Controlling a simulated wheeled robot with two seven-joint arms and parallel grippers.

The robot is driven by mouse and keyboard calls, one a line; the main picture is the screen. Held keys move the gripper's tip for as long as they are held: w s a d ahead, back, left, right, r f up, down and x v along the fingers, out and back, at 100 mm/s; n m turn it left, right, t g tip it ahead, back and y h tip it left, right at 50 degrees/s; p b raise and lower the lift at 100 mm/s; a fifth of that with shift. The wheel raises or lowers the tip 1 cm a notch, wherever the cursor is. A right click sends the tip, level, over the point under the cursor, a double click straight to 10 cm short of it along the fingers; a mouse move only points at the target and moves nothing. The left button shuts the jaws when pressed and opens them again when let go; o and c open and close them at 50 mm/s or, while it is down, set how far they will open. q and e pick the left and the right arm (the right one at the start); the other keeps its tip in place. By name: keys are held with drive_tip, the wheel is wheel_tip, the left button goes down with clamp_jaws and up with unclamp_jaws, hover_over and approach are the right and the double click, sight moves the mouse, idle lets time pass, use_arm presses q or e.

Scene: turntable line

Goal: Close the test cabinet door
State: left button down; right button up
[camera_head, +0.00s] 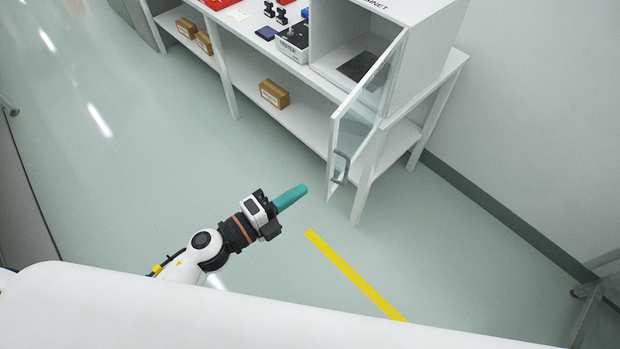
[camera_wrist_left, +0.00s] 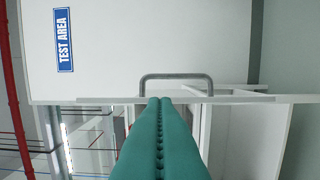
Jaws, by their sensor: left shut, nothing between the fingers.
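The white test cabinet (camera_head: 430,55) stands at the right end of the white workbench. Its door (camera_head: 368,103), white-framed with a clear pane, stands open and swung out over the bench's front edge. A grey bar handle (camera_head: 342,168) is on the door near its free edge; it also shows in the left wrist view (camera_wrist_left: 176,77). My left gripper (camera_head: 305,187) has teal fingers, shut and empty, to the left of the handle and apparently short of it. In the left wrist view the fingertips (camera_wrist_left: 160,100) appear just below the handle; contact cannot be told. My right gripper is not in view.
On the bench top, a tester box (camera_head: 293,46) stands beside the cabinet, with small black parts near it. Cardboard boxes (camera_head: 274,94) sit on the lower shelf. The floor before the bench is clear, with a yellow stripe (camera_head: 355,275). A wall is at right.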

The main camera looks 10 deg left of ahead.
sight(329, 170)
use_arm(q)
drive_tip(key=p+x, duration=0.2)
drive_tip(key=x, duration=0.7)
drive_tip(key=shift+w+f+p, duration=0.1)
drive_tip(key=shift+w+p, duration=0.25)
